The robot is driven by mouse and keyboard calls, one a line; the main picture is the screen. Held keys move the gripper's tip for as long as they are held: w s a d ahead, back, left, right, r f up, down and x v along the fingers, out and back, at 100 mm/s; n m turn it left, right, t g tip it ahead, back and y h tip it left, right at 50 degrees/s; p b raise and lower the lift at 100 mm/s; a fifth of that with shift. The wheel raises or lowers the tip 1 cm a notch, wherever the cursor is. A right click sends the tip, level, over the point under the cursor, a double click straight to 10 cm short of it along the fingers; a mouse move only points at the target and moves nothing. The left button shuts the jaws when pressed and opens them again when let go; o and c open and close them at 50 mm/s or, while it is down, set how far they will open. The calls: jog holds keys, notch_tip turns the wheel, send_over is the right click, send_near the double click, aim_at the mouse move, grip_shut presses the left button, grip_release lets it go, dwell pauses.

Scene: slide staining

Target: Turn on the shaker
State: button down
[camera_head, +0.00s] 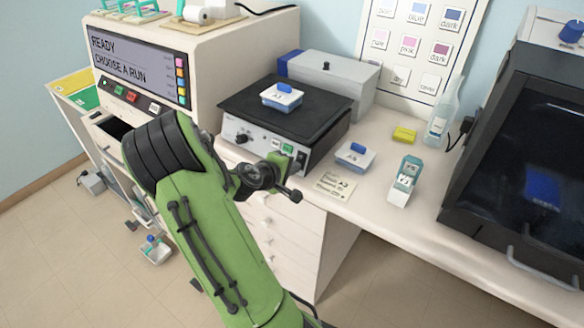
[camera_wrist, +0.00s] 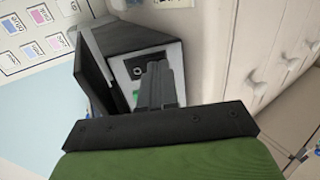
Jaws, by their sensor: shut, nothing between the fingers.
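The shaker (camera_head: 325,128) stands on the counter, with a black flat top and a grey front panel. The panel has a knob (camera_head: 242,138) at its left, a small green patch (camera_head: 288,148) and a dark switch-like part (camera_head: 301,159) at its right end. My gripper (camera_head: 294,194) is shut and empty in front of the panel's right part. In the wrist view, the shut fingers (camera_wrist: 157,72) point at the shaker's front (camera_wrist: 124,75) and cover part of it. I cannot tell whether they touch it.
A large machine (camera_head: 205,60) stands left.

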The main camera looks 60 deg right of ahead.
dwell(0.3)
jog(key=shift+d+r+p, duration=0.1)
jog(key=shift+r+p, duration=0.55)
jog(key=shift+r, duration=0.1)
jog(key=shift+w, duration=0.1)
